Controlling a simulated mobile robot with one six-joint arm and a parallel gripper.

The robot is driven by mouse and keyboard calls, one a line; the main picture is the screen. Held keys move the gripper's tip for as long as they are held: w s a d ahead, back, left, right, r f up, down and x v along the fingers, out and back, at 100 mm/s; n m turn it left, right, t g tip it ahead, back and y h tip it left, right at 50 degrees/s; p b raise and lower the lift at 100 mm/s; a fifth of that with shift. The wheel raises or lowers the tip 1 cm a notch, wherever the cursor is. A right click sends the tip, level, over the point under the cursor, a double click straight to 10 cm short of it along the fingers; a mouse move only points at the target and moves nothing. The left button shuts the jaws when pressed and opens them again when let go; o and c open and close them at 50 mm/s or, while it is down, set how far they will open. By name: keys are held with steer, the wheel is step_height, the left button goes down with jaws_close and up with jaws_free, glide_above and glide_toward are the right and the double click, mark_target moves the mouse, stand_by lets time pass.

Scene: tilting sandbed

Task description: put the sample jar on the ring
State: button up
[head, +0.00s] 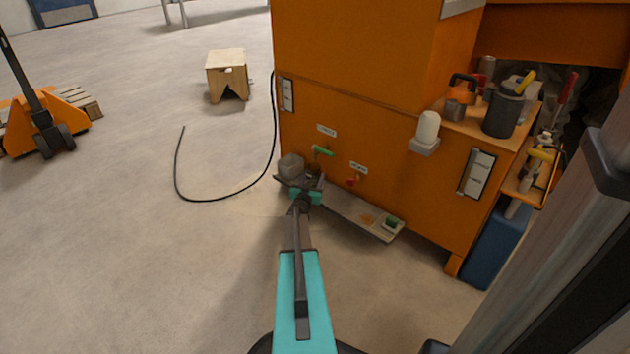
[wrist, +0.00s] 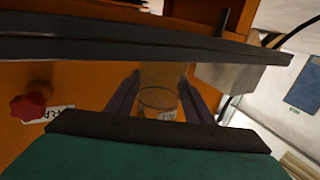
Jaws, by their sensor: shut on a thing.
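My gripper (head: 309,184) is at the low shelf on the front of the orange machine, near its left end. In the wrist view its two dark fingers (wrist: 160,103) are shut on a clear, brownish sample jar (wrist: 158,98) with a small pale label. The jar looks see-through, and its lower part is cut off by my gripper body. In the head view the jar is small and mostly hidden. An orange round patch (head: 367,220) lies on the shelf to the right of my gripper; it may be the ring, but it is too small to tell.
A grey box (head: 291,165) stands on the shelf's left end, close to my gripper. A green-handled valve (head: 322,151) is just above, and a red knob (head: 352,181) is to the right. A small green box (head: 391,223) sits on the shelf's (head: 345,206) right end.

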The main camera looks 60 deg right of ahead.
steer(key=shift+w+d+f+b, duration=0.1)
steer(key=shift+d+f+b, duration=0.45)
steer(key=shift+d, duration=0.15)
steer(key=shift+f, duration=0.2)
steer(key=shift+f, duration=0.1)
steer(key=o, duration=1.1)
steer(key=shift+c, duration=0.2)
steer(key=shift+a+r, duration=0.2)
steer(key=shift+a, duration=0.4)
steer(key=s+a+p, duration=0.2)
steer(key=a+p, duration=0.2)
steer(key=a, duration=0.6)
steer(key=shift+a, duration=0.35)
